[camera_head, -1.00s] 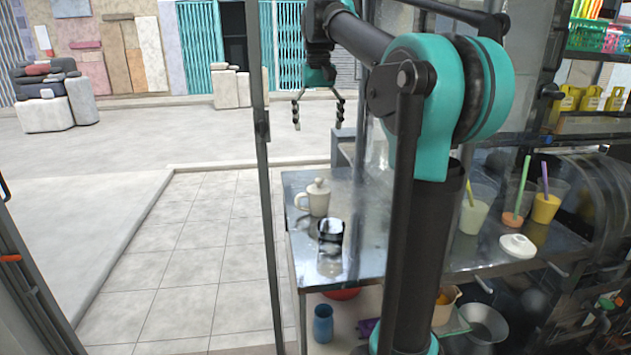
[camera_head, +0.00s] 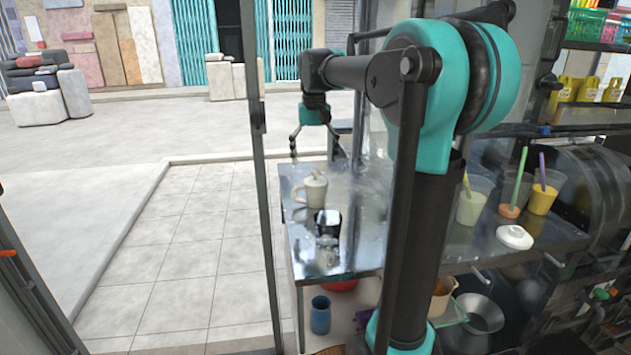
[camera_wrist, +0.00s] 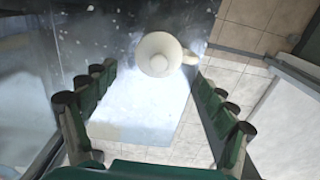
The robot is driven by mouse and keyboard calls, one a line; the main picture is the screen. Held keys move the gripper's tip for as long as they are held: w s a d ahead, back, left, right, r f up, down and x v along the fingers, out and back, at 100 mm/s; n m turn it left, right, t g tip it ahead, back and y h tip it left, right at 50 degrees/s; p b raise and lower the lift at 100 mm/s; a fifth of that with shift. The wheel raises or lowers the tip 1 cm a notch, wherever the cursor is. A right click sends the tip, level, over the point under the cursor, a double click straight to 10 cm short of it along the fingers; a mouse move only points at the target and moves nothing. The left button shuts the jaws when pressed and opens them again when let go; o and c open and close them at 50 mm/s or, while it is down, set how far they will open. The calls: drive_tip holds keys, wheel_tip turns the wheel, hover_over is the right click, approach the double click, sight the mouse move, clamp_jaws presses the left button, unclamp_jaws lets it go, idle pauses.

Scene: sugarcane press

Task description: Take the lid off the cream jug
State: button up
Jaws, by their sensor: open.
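The cream jug (camera_head: 316,196) stands upright on the metal counter, its handle to the left in the head view. Its lid (camera_head: 316,177) is on top, with a small knob. In the wrist view I look down on the lid (camera_wrist: 159,58), with the jug's handle (camera_wrist: 190,57) to the right. My gripper (camera_head: 317,158) is open, pointing down above the jug, with nothing between its fingers. In the wrist view, the lid lies between and slightly beyond the fingertips (camera_wrist: 153,74). I cannot tell the exact height gap.
A dark patterned cup (camera_head: 327,224) stands in front of the jug on the counter (camera_head: 360,240). A white round lid-like object (camera_head: 514,237) and several drink cups with straws stand to the right. A vertical post (camera_head: 258,150) rises left of the counter. My arm hides part of the counter.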

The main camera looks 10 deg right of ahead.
sight(316, 171)
drive_tip(key=f, duration=0.5)
drive_tip(key=shift+s+d, duration=0.15)
drive_tip(key=shift+s, duration=0.05)
drive_tip(key=shift+c, duration=0.5)
drive_tip(key=shift+r, duration=0.1)
drive_tip(key=c, duration=1.2)
drive_tip(key=shift+c, duration=0.2)
